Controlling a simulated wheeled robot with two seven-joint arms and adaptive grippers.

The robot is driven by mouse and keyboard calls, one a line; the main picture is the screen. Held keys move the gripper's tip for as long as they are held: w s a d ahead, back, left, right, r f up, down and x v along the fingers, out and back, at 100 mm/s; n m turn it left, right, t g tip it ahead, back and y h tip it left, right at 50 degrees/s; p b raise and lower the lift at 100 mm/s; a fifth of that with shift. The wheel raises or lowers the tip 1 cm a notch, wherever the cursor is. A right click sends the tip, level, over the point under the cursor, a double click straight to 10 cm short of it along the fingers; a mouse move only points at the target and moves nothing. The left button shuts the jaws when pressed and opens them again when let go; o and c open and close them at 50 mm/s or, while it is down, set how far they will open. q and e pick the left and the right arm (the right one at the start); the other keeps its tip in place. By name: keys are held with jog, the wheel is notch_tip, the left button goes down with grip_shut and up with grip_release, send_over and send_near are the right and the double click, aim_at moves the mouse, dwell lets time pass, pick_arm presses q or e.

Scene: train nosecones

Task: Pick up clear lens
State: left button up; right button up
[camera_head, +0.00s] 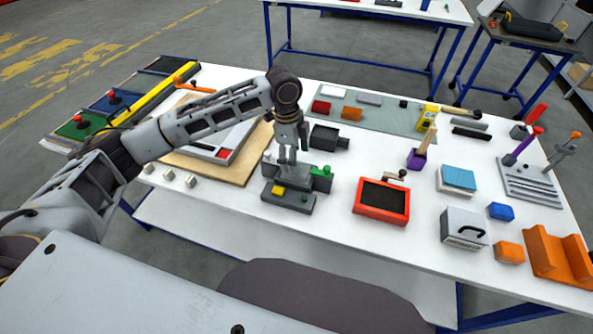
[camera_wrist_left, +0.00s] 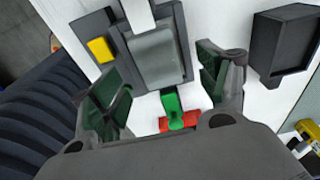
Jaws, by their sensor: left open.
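My left gripper (camera_head: 287,158) is open and empty, pointing down over a dark grey fixture (camera_head: 288,198). In the left wrist view my open gripper (camera_wrist_left: 162,78) has its green-padded fingers on either side of the fixture's edge. A smooth grey block (camera_wrist_left: 157,58) sits in the fixture there; I cannot tell if it is clear. A green lever (camera_wrist_left: 171,102) with a red part shows between the fingers. On the green mat (camera_head: 385,118) lie a white piece (camera_head: 333,92) and a pale grey piece (camera_head: 369,99). I cannot tell which piece is the clear lens.
A black open box (camera_head: 328,137) stands just behind the gripper. A red tray (camera_head: 381,201) lies to the right. A purple tool holder (camera_head: 416,158) stands farther right. The table's front edge is mostly clear.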

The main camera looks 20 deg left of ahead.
pick_arm(q)
jog(key=shift+s+d+f, duration=0.1)
jog(key=shift+f, duration=0.9)
jog(key=shift+s+d+f, duration=0.1)
jog(key=shift+f, duration=0.85)
jog(key=c, duration=1.2)
jog(key=shift+r, duration=0.1)
jog(key=shift+r, duration=4.95)
